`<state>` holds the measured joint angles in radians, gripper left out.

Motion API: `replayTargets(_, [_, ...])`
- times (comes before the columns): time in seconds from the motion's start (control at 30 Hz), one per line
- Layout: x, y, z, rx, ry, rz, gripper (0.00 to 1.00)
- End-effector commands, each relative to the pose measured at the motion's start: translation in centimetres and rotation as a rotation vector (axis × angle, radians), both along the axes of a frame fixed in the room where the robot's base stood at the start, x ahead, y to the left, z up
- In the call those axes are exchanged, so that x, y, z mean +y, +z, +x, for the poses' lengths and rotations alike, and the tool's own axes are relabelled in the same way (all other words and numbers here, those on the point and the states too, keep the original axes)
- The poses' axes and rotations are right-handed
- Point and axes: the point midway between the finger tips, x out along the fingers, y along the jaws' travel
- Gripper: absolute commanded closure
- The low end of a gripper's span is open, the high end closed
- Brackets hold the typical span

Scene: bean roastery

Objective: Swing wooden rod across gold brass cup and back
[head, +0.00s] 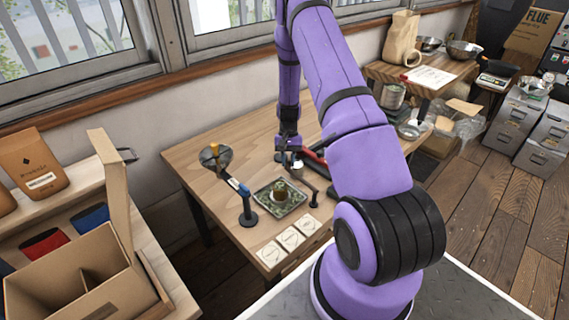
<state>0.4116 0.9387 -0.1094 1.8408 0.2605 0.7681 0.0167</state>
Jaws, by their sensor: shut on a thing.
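A small cup (279,197), brownish-gold with something green at its top, stands on a dark patterned square tray (265,208) on the wooden table. My gripper (291,160) is low over the table, just behind the tray and cup, pointing down. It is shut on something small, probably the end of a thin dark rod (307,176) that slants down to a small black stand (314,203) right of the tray. The wood of the rod cannot be made out at this size. The fingertips are small and partly dark against the clutter.
Left of the tray a black stand (248,218) with a blue collar carries a slanted arm and a round dark pan (214,158). Several pale square cards (280,245) lie at the front edge. A red and black item (316,156) lies behind my gripper. An open cardboard box (75,285) is at left.

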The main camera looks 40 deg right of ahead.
Motion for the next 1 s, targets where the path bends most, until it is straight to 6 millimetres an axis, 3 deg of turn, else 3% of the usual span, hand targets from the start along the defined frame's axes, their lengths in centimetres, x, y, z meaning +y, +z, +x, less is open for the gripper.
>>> replayTargets(0.57, [-0.58,0.03,0.02,-0.002,-0.033,-0.003,1.0])
replayTargets(0.6, [-0.58,0.03,0.02,-0.002,-0.033,-0.003,0.71])
replayTargets(0.7, [-0.56,0.03,0.01,-0.002,-0.033,-0.003,0.52])
replayTargets(1.0, [-0.54,0.19,0.07,-0.001,-0.031,-0.001,0.52])
